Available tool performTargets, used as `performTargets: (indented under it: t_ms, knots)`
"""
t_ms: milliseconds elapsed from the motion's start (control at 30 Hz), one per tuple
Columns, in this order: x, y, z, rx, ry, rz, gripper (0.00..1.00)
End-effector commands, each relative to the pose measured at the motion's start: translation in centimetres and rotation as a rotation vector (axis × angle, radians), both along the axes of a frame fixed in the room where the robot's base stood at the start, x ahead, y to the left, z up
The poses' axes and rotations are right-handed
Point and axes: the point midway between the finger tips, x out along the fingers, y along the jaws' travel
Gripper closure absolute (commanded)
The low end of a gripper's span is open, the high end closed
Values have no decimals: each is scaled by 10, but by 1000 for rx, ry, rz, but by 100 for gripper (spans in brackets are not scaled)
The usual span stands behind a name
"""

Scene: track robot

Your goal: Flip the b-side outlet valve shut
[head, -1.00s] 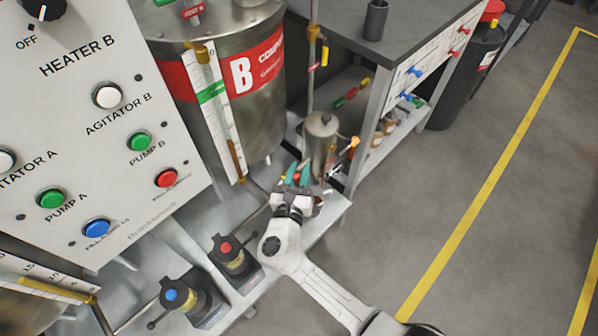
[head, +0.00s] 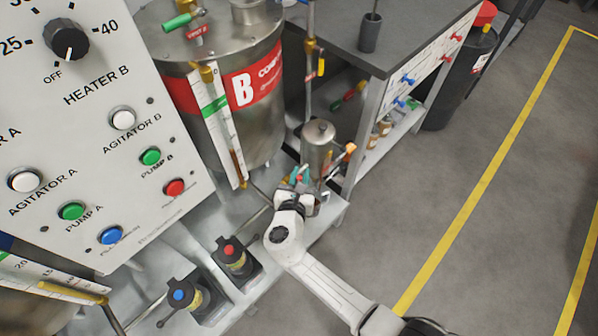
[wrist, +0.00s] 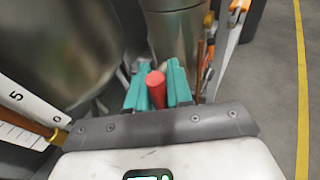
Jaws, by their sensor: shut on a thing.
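My gripper (head: 300,178) is low beside the B tank (head: 262,125), near the foot of a small metal cylinder (head: 318,148). In the wrist view its two teal fingers (wrist: 158,86) are shut on a red handle (wrist: 156,88), one finger on each side. The red handle also shows as a small spot in the head view (head: 299,178). The valve body under the handle is hidden by my gripper, so I cannot tell the handle's exact angle to its pipe.
The control panel (head: 130,165) stands at left. Two black pump units, with a red top (head: 229,250) and a blue top (head: 178,295), sit on the metal base. A grey bench (head: 415,40) stands behind. An orange handle (head: 350,148) is close right of the cylinder. Floor at right is clear.

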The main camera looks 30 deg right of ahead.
Motion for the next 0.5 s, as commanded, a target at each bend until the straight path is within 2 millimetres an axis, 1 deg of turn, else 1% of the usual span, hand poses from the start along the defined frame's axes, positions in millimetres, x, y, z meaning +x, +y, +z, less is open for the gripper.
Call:
performTargets:
  t_ms: [300, 333, 500]
  knots:
    - [0, 0, 0, 7, -1, 0, 100]
    - [0, 0, 0, 6, 0, -1, 77]
    - [0, 0, 0, 6, 0, -1, 60]
